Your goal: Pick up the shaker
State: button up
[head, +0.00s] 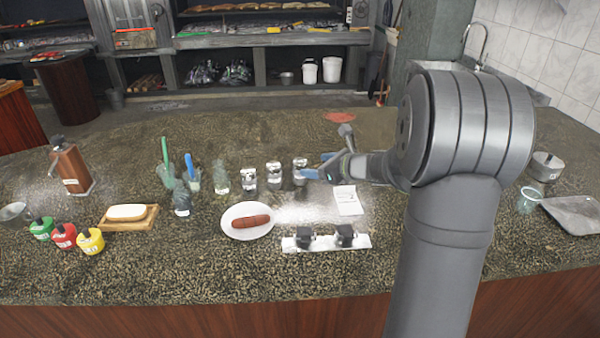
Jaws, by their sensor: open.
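Three small shaker-like jars with silvery tops stand in a row near the counter's middle: a left one (248,179), a middle one (273,175) and a right one (299,171). I cannot tell which one the task means. My gripper (318,166), with blue fingertips, is open just right of the right jar, close to it. Whether it touches that jar is unclear. No jar shows between the fingers, though the view is small and partly covered by my arm.
A white plate (230,222) with a sausage, a white rack (367,241) with two dark-topped items, and a paper (347,199) lie in front. Glasses with green and blue sticks (165,175) stand left. A brown dispenser (71,166) and colored pots (64,237) are farther left.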

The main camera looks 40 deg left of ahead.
aim_at(304, 167)
jog(key=w+a+f+m, duration=0.1)
jog(key=a+f, duration=0.1)
jog(key=w+a+f+m+t, duration=0.1)
jog(key=a+f, duration=0.1)
jog(key=a, duration=0.1)
jog(key=w+a+f+m+t, duration=0.1)
jog(key=w+a+f, duration=0.1)
jog(key=a, duration=0.1)
jog(key=shift+a+f, duration=0.15)
jog(key=shift+f, duration=0.1)
jog(key=shift+f+x, duration=0.2)
jog(key=shift+x, duration=2.4)
jog(key=shift+w, duration=0.1)
jog(key=c, duration=0.9)
